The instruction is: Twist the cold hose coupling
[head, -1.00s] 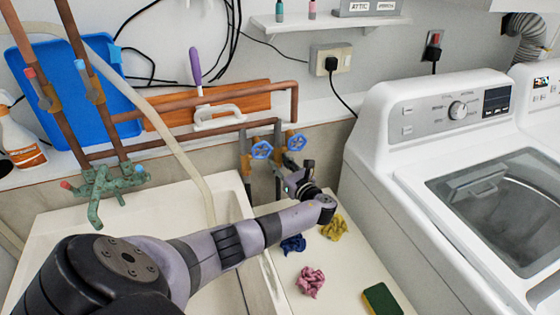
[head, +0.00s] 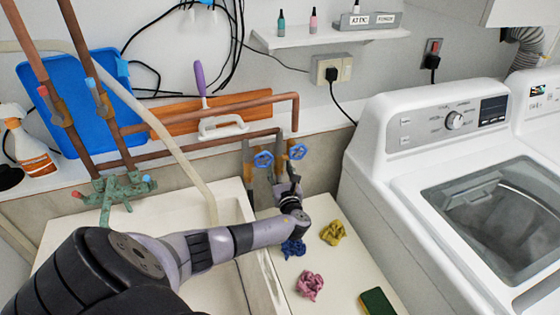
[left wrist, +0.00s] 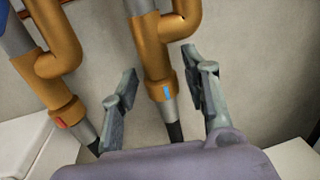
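The cold hose coupling (left wrist: 161,88) is a brass collar with a blue mark. It sits at the lower end of a brass valve body, with a dark hose end below. A second coupling (left wrist: 67,115), with a red mark, is to its left. My left gripper (left wrist: 159,64) is open, its two grey fingers apart on either side of the cold coupling in the picture. A gap shows on both sides, and I cannot tell any contact. In the head view the gripper (head: 288,187) is below the right blue valve handle (head: 297,152) and hides the couplings. My right gripper is not in view.
The left blue valve handle (head: 263,160) is close by. A white sink (head: 150,218) lies below my arm. Blue (head: 293,248), yellow (head: 333,232) and pink (head: 310,285) cloths lie on the white counter beside a washing machine (head: 470,180).

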